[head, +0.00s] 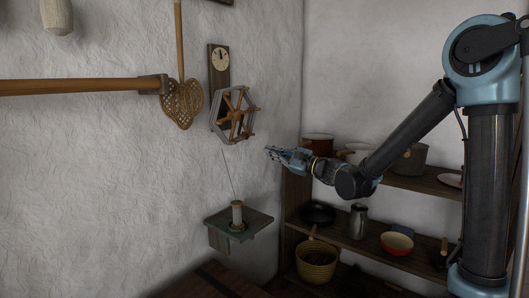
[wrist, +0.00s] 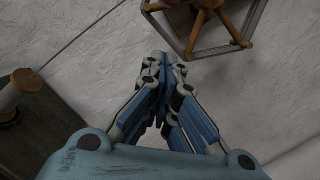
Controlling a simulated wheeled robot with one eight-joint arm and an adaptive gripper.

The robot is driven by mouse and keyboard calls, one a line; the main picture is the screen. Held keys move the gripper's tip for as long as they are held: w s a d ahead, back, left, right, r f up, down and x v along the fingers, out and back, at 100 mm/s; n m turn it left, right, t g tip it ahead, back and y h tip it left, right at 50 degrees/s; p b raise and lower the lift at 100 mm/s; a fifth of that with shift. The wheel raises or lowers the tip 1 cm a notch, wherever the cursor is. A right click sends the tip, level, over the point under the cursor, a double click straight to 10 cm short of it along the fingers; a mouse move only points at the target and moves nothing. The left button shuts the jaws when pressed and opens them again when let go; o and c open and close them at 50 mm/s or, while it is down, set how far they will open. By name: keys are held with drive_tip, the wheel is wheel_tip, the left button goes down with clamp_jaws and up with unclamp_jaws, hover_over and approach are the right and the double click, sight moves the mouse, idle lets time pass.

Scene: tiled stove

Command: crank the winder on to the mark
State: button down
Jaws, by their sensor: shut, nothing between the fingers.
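The winder (head: 234,115) is a six-sided wooden wheel with spokes and pegs, mounted on the left wall. Above it on the same board is a round pale dial (head: 220,59) with a dark hand pointing near the top; its marks are too small to read. A thread runs from the winder down to a spool (head: 237,213) on a small wall shelf. My gripper (head: 270,153) is shut and empty, to the right of and below the winder, apart from it. In the wrist view the winder (wrist: 215,22) shows at the top, beyond my closed fingertips (wrist: 165,60).
The small green-topped shelf (head: 258,222) juts from the wall below the winder. A wooden rack (head: 400,186) with pots and bowls stands behind my arm. A horizontal wooden pole (head: 70,86) and a woven beater (head: 183,104) are left of the winder.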

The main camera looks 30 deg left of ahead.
drive_tip(key=c, duration=2.4)
unclamp_jaws()
drive_tip(key=d, duration=0.4)
drive_tip(key=shift+s+d+f, duration=0.1)
drive_tip(key=shift+d+f, duration=0.15)
drive_tip(key=c, duration=1.9)
unclamp_jaws()
drive_tip(key=shift+s+d, duration=0.1)
drive_tip(key=shift+d, duration=0.05)
drive_tip(key=o, duration=0.5)
drive_tip(key=shift+s+d+r, duration=0.1)
drive_tip(key=shift+s+r, duration=0.05)
drive_tip(key=m+t+h, duration=0.1)
drive_tip(key=m+h, duration=0.1)
drive_tip(key=m, duration=0.9)
approach(248, 137)
drive_tip(key=a, duration=0.3)
drive_tip(key=w+a, duration=0.1)
drive_tip(key=a, duration=0.6)
drive_tip(key=shift+w+a, duration=0.25)
drive_tip(key=shift+a, duration=0.05)
clamp_jaws()
